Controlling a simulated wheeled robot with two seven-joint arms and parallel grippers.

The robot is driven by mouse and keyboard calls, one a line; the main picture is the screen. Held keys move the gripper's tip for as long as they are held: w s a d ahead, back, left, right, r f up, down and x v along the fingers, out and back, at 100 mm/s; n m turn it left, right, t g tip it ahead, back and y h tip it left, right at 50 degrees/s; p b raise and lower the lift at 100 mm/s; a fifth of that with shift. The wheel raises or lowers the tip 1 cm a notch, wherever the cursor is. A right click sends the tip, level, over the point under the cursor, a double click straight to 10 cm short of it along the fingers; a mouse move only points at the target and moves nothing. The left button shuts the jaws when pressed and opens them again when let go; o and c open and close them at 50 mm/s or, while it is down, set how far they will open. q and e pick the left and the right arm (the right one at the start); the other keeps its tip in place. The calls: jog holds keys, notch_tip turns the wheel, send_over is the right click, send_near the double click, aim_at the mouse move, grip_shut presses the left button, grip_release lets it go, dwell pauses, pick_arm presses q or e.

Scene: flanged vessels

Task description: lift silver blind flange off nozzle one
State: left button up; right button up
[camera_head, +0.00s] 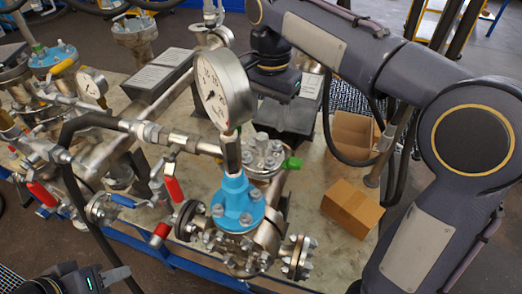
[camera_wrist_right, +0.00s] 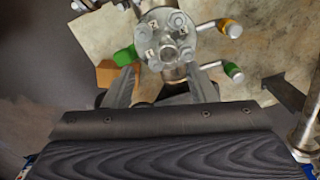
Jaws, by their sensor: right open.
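The silver blind flange (camera_wrist_right: 168,40) is a round bolted disc with a short central stub, seen from above in the right wrist view. A silver bolted flange with a raised middle (camera_head: 264,150), probably the same one, stands behind the pressure gauge in the head view, partly hidden. My right gripper (camera_wrist_right: 161,72) is open, its two fingers apart and empty, with the flange ahead of the fingertips; contact cannot be seen. In the head view my right gripper (camera_head: 275,84) is above and behind the flange, its fingers unclear. My left gripper (camera_head: 88,280) is at the bottom left, its fingers mostly cut off.
A pressure gauge (camera_head: 224,90) and a blue flange (camera_head: 237,203) stand in front of the silver flange. A green valve handle (camera_head: 292,163) is beside it. Red-handled valves (camera_head: 172,188) and pipes crowd the left. Cardboard boxes (camera_head: 352,207) stand at the right.

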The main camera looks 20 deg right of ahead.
aim_at(262, 135)
jog(key=shift+w+a+r, duration=0.1)
jog(key=shift+w+a, duration=0.25)
jog(key=shift+w+f+m, duration=0.1)
jog(key=shift+f+m, duration=0.1)
jog(key=shift+m, duration=0.1)
notch_tip(262, 135, down, 7)
jog(key=shift+w+f, duration=0.1)
jog(key=shift+f, duration=0.05)
grip_shut()
